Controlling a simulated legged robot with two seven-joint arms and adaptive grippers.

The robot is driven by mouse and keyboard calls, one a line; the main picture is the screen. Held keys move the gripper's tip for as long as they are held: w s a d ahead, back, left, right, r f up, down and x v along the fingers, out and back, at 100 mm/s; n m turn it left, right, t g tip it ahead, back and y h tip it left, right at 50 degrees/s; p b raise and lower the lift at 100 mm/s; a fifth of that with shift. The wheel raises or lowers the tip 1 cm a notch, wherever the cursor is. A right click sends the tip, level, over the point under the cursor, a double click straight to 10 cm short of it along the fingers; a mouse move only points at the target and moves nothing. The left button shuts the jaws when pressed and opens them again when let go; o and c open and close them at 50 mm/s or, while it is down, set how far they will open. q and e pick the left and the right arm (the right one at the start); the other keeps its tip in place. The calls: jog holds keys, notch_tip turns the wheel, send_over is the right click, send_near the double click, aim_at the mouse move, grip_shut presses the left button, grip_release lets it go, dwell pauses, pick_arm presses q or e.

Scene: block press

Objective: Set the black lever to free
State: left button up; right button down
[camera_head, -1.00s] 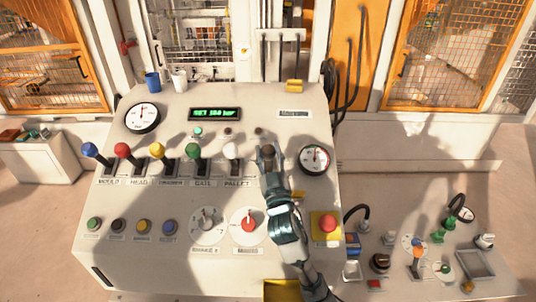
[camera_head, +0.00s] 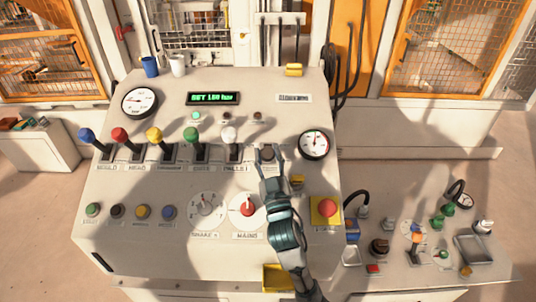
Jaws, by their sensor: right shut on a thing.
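The black lever (camera_head: 267,156) is the rightmost in the row of levers on the sloping grey panel (camera_head: 185,185). My right gripper (camera_head: 269,157) reaches up from below, with its fingers on either side of the lever and shut on it. The lever's knob sits lower in the picture than the other knobs, tilted toward me. Its lower part and its label are hidden by the gripper, so I cannot read its setting. My left gripper is not in view.
Left of it stand the white (camera_head: 229,133), green (camera_head: 194,136), yellow (camera_head: 154,136), red (camera_head: 120,135) and blue (camera_head: 87,136) levers. A dial gauge (camera_head: 314,144) is close on the right. Below are a red dial (camera_head: 247,209) and a red stop button (camera_head: 327,208).

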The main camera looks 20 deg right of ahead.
jog(key=shift+w+f, duration=0.1)
jog(key=shift+f, duration=0.2)
jog(key=c, duration=0.7)
grip_release()
jog(key=shift+o, duration=0.3)
jog(key=shift+r, duration=0.1)
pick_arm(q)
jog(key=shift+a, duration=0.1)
pick_arm(e)
jog(key=shift+a, duration=0.1)
jog(key=v, duration=1.2)
